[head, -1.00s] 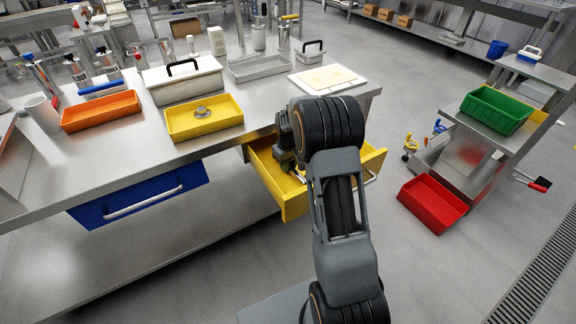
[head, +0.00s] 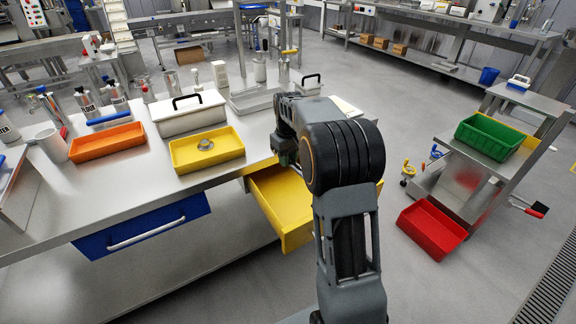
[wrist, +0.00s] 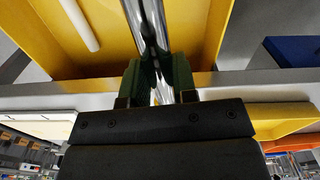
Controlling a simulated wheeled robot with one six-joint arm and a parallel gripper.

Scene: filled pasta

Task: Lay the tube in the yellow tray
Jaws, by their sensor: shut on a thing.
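A shiny metal tube (wrist: 148,30) is clamped between the green fingers of my gripper (wrist: 157,82) in the wrist view. It extends out over the inside of the open yellow drawer; its far end is cut off by the frame. In the head view my gripper (head: 285,152) is at the counter's front edge above the drawer, mostly hidden by my arm, and the tube cannot be made out. The yellow tray (head: 183,165) stands on the counter left of my gripper, with a round metal piece (head: 205,144) in it. The tray's side also shows in the wrist view (wrist: 285,120).
The yellow drawer (head: 283,205) stands open below the counter; a white rod (wrist: 80,22) lies inside. An orange tray (head: 107,142), a white lidded box (head: 187,113) and a grey tray (head: 252,99) surround the yellow tray. A blue drawer (head: 145,225) is shut.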

